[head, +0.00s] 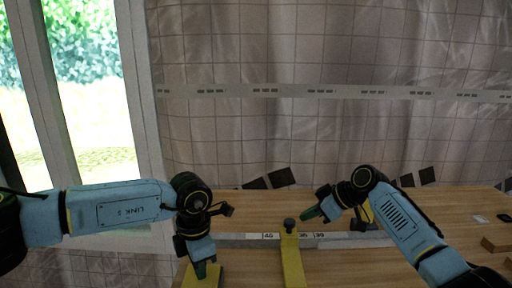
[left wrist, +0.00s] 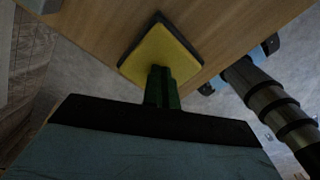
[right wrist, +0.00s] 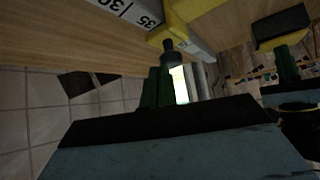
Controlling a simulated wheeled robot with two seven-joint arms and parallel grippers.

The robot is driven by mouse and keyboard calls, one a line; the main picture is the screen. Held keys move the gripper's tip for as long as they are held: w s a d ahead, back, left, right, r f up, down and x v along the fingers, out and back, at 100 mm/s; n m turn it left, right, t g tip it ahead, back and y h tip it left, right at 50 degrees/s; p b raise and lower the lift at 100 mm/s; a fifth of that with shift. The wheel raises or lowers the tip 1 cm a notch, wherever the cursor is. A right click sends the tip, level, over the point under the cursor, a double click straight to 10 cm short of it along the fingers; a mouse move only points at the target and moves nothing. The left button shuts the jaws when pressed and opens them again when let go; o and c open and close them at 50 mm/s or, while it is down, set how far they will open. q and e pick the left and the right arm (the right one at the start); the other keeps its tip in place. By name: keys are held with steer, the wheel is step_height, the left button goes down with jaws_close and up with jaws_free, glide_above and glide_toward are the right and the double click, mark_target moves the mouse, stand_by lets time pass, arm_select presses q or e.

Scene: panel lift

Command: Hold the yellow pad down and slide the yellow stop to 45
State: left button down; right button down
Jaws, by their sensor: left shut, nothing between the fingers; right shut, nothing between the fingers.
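The yellow pad (head: 211,279) lies at the table's front left. It also shows in the left wrist view (left wrist: 150,62) and right wrist view (right wrist: 270,27). My left gripper (head: 201,270) is shut, its fingertips down on or just above the pad; contact is unclear. The yellow stop (head: 291,262) is a bar with a dark knob (head: 290,225), across a pale scale (head: 262,237). It sits between the 40 and 35 marks; 35 also shows beside it in the right wrist view (right wrist: 148,21). My right gripper (head: 308,214) is shut, its fingertips close to the knob's right side; touching is unclear.
A wooden block (head: 494,243) and a small white item (head: 480,218) lie at the right. A curtain (head: 330,60) hangs behind.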

mark_target(292, 223)
arm_select(q)
steer(key=shift+s+f, duration=0.2)
steer(key=shift+f, duration=0.1)
arm_select(e)
steer(key=shift+f, duration=1.8)
steer(key=shift+a, duration=0.15)
steer(key=shift+a+r, duration=0.1)
steer(key=shift+a, duration=2.15)
steer(key=shift+w+a+r, duration=0.1)
steer(key=shift+a, duration=3)
steer(key=shift+d, duration=0.15)
steer(key=shift+d, duration=1.7)
step_height(292, 223, up, 8)
